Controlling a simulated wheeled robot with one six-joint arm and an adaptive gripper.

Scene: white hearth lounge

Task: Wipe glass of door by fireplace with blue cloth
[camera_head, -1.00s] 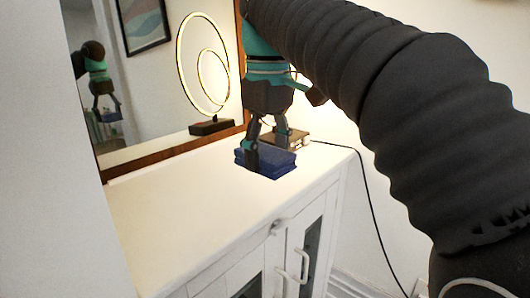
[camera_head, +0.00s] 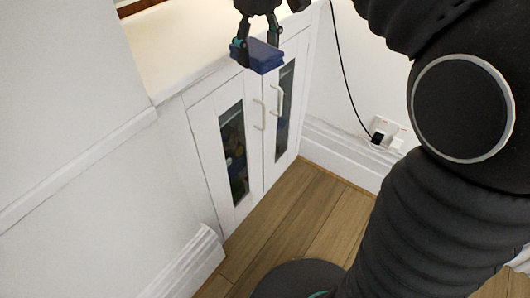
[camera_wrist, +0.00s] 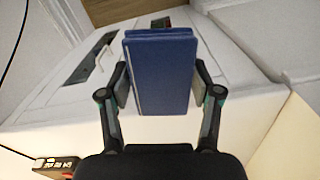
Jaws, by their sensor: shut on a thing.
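My gripper (camera_head: 257,42) is shut on the blue cloth (camera_head: 264,60), which looks like a thick folded block. In the wrist view the cloth (camera_wrist: 164,80) sits upright between both fingers of my gripper (camera_wrist: 160,88). In the head view it overlaps the top front edge of a white cabinet; I cannot tell its gap from the doors. The left cabinet door has a tall dark glass pane (camera_head: 233,152), with coloured things behind it. The fireplace is not in view.
White handles (camera_head: 277,100) stand out from the doors. A black cord runs down to a wall socket (camera_head: 385,132) at the right. Wooden floor (camera_head: 285,215) lies open before the doors.

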